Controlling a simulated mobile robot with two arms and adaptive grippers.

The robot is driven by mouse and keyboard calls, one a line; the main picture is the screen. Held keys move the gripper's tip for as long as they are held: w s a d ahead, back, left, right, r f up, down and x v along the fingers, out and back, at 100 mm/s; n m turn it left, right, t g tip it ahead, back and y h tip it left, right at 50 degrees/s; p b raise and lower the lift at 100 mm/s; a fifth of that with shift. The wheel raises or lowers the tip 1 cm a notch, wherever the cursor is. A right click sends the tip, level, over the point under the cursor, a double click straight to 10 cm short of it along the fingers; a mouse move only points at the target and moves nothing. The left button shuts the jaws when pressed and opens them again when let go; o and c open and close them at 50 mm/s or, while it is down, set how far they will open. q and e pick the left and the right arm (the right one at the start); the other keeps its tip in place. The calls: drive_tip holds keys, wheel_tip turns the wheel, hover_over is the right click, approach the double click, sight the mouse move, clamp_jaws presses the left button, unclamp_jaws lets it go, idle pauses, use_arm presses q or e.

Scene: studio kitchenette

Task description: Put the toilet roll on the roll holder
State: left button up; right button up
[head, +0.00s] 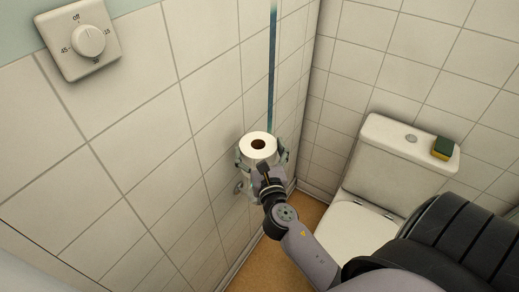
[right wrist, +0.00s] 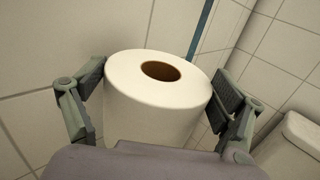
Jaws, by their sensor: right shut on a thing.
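The white toilet roll (head: 258,146) is upright between the fingers of my right gripper (head: 262,160), close to the tiled wall. In the right wrist view the roll (right wrist: 155,104) stands with its brown core hole facing up, one finger on each side. A small metal fitting (head: 238,187) shows on the wall just below and left of the roll. It may be part of the roll holder, but my gripper and the roll hide most of that area. My left gripper is not in view.
A white toilet (head: 395,165) stands to the right, with a green and yellow sponge (head: 443,148) on its cistern. A blue vertical strip (head: 272,70) runs down the wall behind the roll. A heater dial (head: 88,41) is at the upper left.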

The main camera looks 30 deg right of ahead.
drive_tip(key=shift+f, duration=0.45)
drive_tip(key=shift+f+b, duration=0.6)
drive_tip(key=shift+b, duration=0.25)
wheel_tip(320, 180, down, 10)
drive_tip(key=b, duration=0.8)
drive_tip(key=shift+r+b, duration=0.2)
drive_tip(key=shift+b, duration=0.15)
drive_tip(key=o, duration=1)
